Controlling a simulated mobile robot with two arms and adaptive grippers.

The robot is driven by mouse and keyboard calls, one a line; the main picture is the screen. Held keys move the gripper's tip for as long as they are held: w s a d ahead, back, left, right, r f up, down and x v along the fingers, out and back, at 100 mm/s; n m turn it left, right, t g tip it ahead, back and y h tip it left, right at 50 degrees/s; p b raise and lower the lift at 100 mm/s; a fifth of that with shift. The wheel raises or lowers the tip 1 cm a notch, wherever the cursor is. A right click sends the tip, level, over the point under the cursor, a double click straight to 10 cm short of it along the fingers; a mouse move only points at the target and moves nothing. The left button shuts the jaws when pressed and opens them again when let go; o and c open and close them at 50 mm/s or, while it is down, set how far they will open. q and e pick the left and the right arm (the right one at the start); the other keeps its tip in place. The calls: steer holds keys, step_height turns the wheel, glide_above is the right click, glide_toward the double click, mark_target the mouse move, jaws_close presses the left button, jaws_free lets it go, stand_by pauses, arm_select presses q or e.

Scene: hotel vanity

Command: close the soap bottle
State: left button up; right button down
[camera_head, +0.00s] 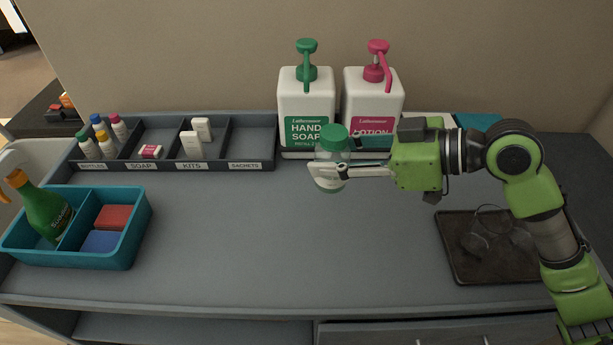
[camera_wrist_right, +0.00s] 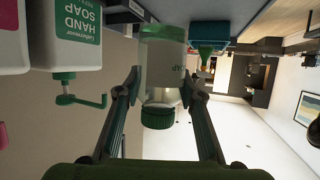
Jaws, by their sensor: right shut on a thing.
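The soap bottle (camera_head: 333,155) is small and clear with a pale label, upright above the counter in front of the large dispensers. Its green cap (camera_head: 333,132) sits at the top of the bottle. My right gripper (camera_head: 325,171) comes in from the right and is shut on the bottle's body. In the right wrist view, which is upside down, the bottle (camera_wrist_right: 165,60) is between the two fingers, and the ribbed green cap (camera_wrist_right: 158,117) is at the neck. I cannot tell whether the cap is fully tightened. My left gripper is not in view.
A hand soap dispenser (camera_head: 306,100) and a lotion dispenser (camera_head: 361,94) stand behind the bottle. A labelled organizer (camera_head: 220,166) with small bottles and boxes is at back left. A teal caddy (camera_head: 105,258) is at left, a dark tray (camera_head: 447,250) at right. The middle counter is clear.

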steer(key=w+a+f+p, duration=0.4)
steer(key=w+f, duration=0.5)
steer(key=w, duration=0.3)
steer(key=shift+w+f, duration=0.15)
steer(key=shift+w, duration=0.25)
steer(key=f, duration=0.1)
steer(key=f+p, duration=0.2)
steer(key=shift+w+a+f, duration=0.15)
steer(key=shift+w, duration=0.1)
steer(key=shift+f, duration=0.15)
steer(key=shift+f, duration=0.1)
